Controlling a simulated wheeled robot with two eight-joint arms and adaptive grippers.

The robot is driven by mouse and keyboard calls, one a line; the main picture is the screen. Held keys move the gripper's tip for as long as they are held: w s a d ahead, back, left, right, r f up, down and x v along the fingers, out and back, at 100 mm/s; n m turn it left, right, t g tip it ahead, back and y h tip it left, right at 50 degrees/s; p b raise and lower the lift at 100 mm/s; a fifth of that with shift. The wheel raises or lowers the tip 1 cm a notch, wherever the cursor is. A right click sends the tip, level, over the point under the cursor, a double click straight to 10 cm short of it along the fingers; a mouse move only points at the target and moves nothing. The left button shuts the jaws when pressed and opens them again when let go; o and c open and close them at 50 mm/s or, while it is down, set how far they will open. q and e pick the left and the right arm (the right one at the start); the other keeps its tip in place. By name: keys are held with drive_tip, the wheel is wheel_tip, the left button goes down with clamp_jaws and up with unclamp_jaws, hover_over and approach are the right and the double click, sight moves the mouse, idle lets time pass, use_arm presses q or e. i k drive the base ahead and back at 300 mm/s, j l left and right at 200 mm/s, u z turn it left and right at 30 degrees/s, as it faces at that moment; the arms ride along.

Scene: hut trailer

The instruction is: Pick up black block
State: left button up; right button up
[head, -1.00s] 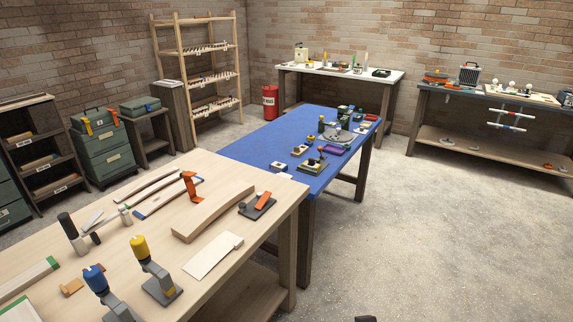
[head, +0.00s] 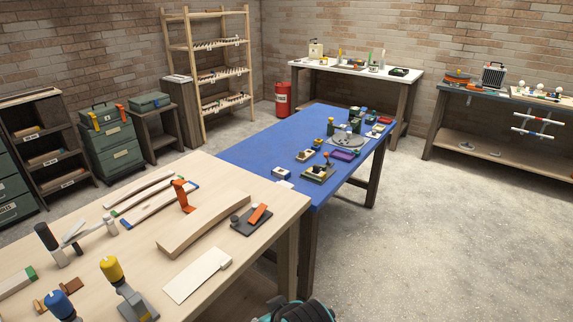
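I cannot tell for certain which thing is the black block. A small dark block-like item (head: 399,72) lies at the right end of the white-topped table against the back wall. An upright black cylinder (head: 46,237) stands at the left of the near wooden bench. A dark flat piece with an orange part (head: 252,219) lies near that bench's right end. Neither gripper can be made out; a teal and black rounded part at the bottom edge, probably of my arm, is cut off.
The near wooden bench (head: 222,247) holds clamps and wood pieces. A blue table (head: 255,150) with several small items stands beyond it. A red bin (head: 282,98) stands before the brick wall. Open concrete floor (head: 430,235) lies to the right.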

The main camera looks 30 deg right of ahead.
sight(316, 170)
drive_tip(key=i+l+u, duration=0.2)
drive_tip(key=l, duration=0.35)
drive_tip(key=i+l+u, duration=0.2)
drive_tip(key=l, duration=0.35)
drive_tip(key=l+u, duration=0.15)
drive_tip(key=l, duration=0.45)
drive_tip(key=i+l+u, duration=0.2)
drive_tip(key=l, duration=0.4)
drive_tip(key=i+l, duration=0.1)
drive_tip(key=l, duration=1.75)
drive_tip(key=i+l, duration=0.15)
drive_tip(key=l, duration=0.8)
